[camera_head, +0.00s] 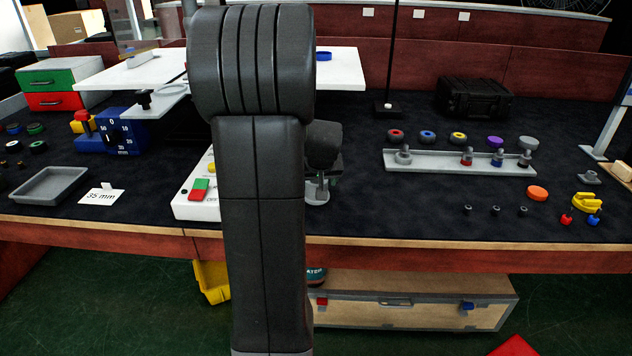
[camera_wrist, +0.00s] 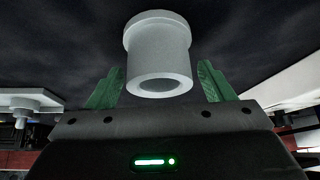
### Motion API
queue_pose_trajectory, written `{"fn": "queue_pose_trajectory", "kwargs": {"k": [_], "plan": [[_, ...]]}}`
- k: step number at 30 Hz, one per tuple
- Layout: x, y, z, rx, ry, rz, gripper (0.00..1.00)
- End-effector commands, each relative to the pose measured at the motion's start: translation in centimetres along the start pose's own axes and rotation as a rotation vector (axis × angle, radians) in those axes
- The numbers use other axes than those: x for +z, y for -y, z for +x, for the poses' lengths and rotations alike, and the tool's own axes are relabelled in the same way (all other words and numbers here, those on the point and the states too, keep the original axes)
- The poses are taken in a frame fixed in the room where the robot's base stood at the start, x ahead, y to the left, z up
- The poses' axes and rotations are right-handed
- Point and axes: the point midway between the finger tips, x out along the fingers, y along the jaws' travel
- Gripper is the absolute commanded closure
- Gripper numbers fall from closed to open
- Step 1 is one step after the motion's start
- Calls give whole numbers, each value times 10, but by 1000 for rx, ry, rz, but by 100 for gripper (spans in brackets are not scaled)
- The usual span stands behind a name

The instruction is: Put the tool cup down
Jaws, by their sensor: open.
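The tool cup (camera_wrist: 158,50) is a pale grey hollow cylinder with a wider flange, seen in the wrist view against the dark mat. Its open end faces the camera. My gripper (camera_wrist: 160,84) has its green fingers spread, one on each side of the cup, with a visible gap on both sides. In the head view a grey piece (camera_head: 317,192), apparently the same cup, stands on the dark mat under my gripper (camera_head: 318,174). My arm hides part of it there, and its exact contact with the mat is hard to see.
A white control box (camera_head: 190,208) with green and red buttons stands close left, partly behind my arm. A grey rack (camera_head: 460,167) holds small parts to the right. A grey tray (camera_head: 50,187) lies at left. A raised white plate (camera_head: 340,72) is behind.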

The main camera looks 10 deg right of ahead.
Motion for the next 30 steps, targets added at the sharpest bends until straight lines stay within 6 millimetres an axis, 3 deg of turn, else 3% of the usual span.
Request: {"fn": "queue_pose_trajectory", "kwargs": {"k": [9,15,21,30], "plan": [[-2,0,-68,1,-4,0,25],[-1,0,-98,1,-3,0,25],[0,0,-110,1,-1,0,25],[0,0,-110,0,-1,0,25]]}}
